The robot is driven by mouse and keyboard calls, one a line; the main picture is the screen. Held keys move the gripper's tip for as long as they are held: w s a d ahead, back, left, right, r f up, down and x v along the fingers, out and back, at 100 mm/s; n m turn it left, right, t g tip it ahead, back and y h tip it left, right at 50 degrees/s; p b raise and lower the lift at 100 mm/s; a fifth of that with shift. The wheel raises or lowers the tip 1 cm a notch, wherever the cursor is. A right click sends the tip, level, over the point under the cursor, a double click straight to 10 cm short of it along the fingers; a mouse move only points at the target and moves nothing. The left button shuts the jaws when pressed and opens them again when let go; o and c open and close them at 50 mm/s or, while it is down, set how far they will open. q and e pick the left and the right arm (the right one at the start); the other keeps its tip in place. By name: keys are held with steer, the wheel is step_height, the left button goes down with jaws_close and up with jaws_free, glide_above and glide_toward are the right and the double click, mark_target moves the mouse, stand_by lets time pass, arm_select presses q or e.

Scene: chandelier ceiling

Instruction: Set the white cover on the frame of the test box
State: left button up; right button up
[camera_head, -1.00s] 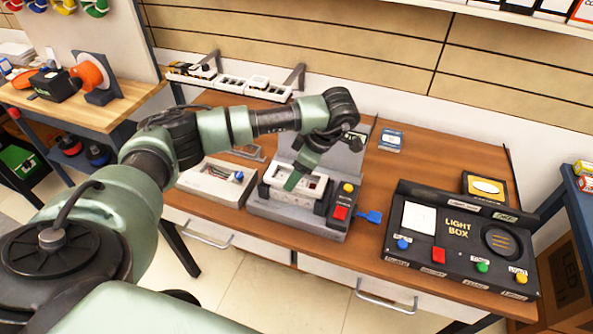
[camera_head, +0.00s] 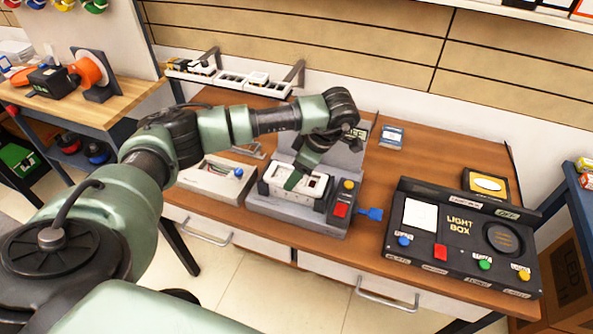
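The test box (camera_head: 284,212) is a grey unit on the wooden bench with a red button, a yellow button and a raised back panel. A white rectangular part (camera_head: 308,201) with openings sits in or just over its top. I cannot tell whether this is the frame alone or the cover with it. My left gripper (camera_head: 293,181) points down at this part from above, its green fingertip at the white surface. Whether its fingers are apart or closed on the part is hidden. My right gripper is out of view.
A light tray (camera_head: 205,186) with a blue-tipped tool lies left of the test box. A blue key-like piece (camera_head: 370,214) sticks out at its right. The black light box (camera_head: 455,268) stands further right.

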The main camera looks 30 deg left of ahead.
arm_select(q)
steer(key=shift+f, duration=0.1)
stand_by(0.6)
steer(key=o, duration=1.4)
steer(key=shift+o, duration=0.2)
steer(key=shift+r+p, duration=1.65)
steer(key=shift+r, duration=1.4)
steer(key=shift+f, duration=0.1)
